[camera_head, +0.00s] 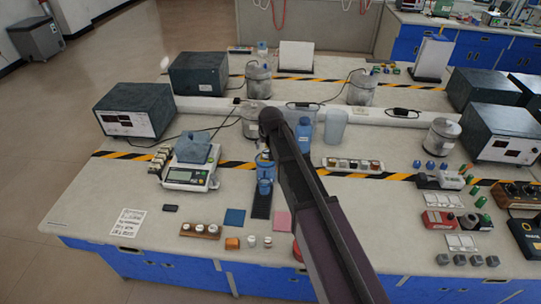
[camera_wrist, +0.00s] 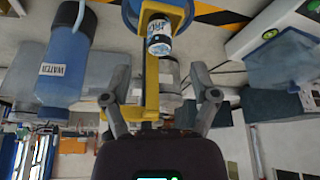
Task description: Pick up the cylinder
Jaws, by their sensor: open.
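Several things in view are cylinder-shaped, and I cannot tell which one the task means. Straight ahead in the wrist view, a small labelled cylinder (camera_wrist: 159,44) sits by a yellow bracket (camera_wrist: 150,88) under a blue round part (camera_wrist: 158,10). My gripper (camera_wrist: 161,98) is open, its fingers apart on either side of the bracket, with nothing clearly held. In the head view my dark arm reaches over the bench and hides part of it. Metal cylindrical vessels (camera_head: 258,82) stand farther back, and small white cylinders (camera_head: 251,241) stand near the front edge.
A blue water bottle (camera_wrist: 66,58) stands left of my gripper; it also shows in the head view (camera_head: 304,134). A scale (camera_head: 188,177) stands left of my arm. Dark instrument boxes (camera_head: 135,110) and cables crowd the bench (camera_head: 85,205). Its front left corner is fairly clear.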

